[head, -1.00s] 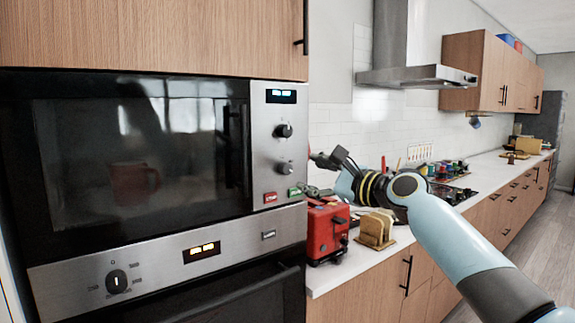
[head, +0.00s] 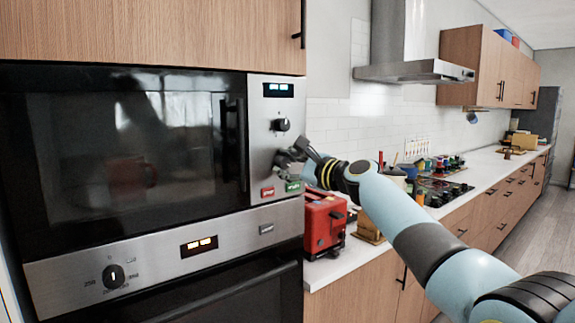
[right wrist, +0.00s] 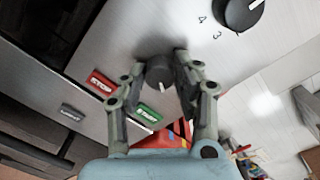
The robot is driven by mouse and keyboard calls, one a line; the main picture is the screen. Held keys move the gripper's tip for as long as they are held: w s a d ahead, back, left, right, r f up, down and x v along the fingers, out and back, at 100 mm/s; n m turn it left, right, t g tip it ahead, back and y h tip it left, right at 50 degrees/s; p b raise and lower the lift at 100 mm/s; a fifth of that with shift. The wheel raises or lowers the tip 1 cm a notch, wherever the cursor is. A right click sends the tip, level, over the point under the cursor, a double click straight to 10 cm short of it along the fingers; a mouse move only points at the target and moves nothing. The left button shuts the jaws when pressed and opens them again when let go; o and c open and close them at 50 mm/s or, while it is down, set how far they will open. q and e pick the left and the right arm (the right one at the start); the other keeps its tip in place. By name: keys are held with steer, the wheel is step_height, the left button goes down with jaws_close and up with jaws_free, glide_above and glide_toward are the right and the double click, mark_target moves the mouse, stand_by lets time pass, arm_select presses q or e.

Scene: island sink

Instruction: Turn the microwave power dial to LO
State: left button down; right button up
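The microwave (head: 140,140) is built in at the left. Its silver panel carries an upper dark dial (head: 281,125) and a lower dial, mostly hidden by my right gripper in the head view. In the right wrist view the lower dial (right wrist: 158,72) is a grey knob with a pale pointer mark. The upper dial (right wrist: 243,12) shows there with numbers 3 and 4 beside it. My right gripper (head: 292,157) is at the lower dial, its fingers on either side of it, seemingly with narrow gaps. No LO marking is readable. My left gripper is not in view.
A red stop button (head: 267,192) and green start button (head: 293,186) sit just below the gripper. A red toaster (head: 325,226) stands on the counter under my right forearm. An oven with a dial (head: 113,277) is below the microwave.

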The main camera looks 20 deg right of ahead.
jaws_close()
steer(key=shift+n, duration=0.4)
steer(key=n+b, duration=0.3)
steer(key=n, duration=0.2)
steer(key=shift+f+b, duration=0.15)
steer(key=shift+b, duration=0.15)
steer(key=n+b, duration=0.3)
steer(key=n, duration=0.2)
steer(key=shift+n, duration=0.3)
steer(key=n+h+b, duration=0.1)
steer(key=n+b, duration=0.2)
steer(key=n, duration=0.3)
steer(key=shift+f+b, duration=0.1)
steer(key=shift+b, duration=0.3)
steer(key=n+b, duration=0.3)
steer(key=n, duration=0.2)
steer(key=shift+n+h, duration=0.3)
